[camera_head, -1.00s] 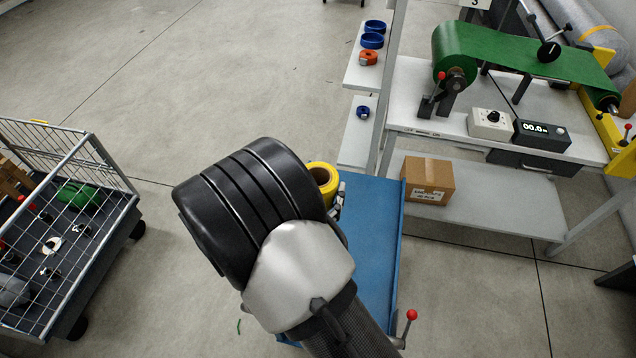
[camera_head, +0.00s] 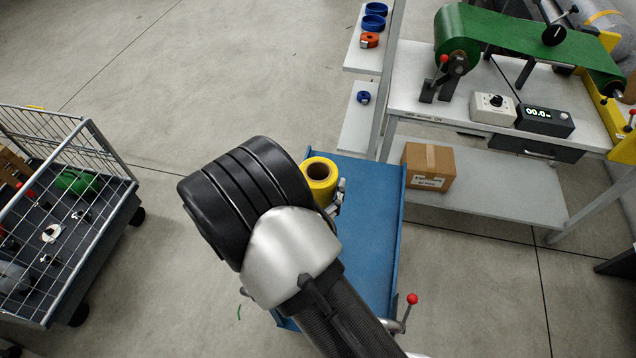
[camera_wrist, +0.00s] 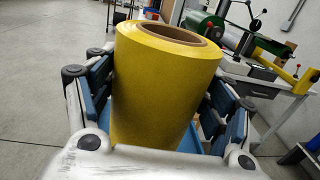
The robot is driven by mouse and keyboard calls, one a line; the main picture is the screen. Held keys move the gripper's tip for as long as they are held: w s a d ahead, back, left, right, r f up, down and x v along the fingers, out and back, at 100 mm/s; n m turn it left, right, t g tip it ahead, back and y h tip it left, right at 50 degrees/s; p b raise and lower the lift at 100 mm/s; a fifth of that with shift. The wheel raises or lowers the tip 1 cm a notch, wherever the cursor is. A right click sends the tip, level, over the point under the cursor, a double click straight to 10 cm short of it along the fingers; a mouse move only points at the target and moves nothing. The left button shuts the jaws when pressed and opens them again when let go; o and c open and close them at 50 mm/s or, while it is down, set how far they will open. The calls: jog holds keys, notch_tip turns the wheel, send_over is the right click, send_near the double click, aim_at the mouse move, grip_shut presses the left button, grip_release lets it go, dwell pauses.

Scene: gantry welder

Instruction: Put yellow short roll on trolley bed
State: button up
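The yellow short roll (camera_head: 321,176) stands upright with its brown core showing, at the far left part of the blue trolley bed (camera_head: 368,235) in the head view. In the wrist view the yellow roll (camera_wrist: 165,95) fills the middle, between the two fingers of my gripper (camera_wrist: 160,110). The fingers lie close along both its sides. In the head view my gripper (camera_head: 338,196) is mostly hidden behind my arm. The roll's underside is hidden, so I cannot tell whether it touches the bed.
A wire-sided cart (camera_head: 70,215) stands at left. A shelf with blue rings (camera_head: 373,22) and a workbench with a green roll (camera_head: 457,48) stand at the back right. A cardboard box (camera_head: 428,166) is on the bench's lower shelf. Most of the blue bed is bare.

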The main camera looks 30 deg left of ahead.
jog(key=shift+o, duration=1.4)
jog(key=shift+r, duration=0.15)
jog(key=shift+s, duration=0.25)
jog(key=s+d+p, duration=0.1)
jog(key=s, duration=1)
jog(key=shift+s+d+p, duration=0.2)
jog(key=shift+d+p, duration=0.15)
jog(key=shift+p, duration=0.05)
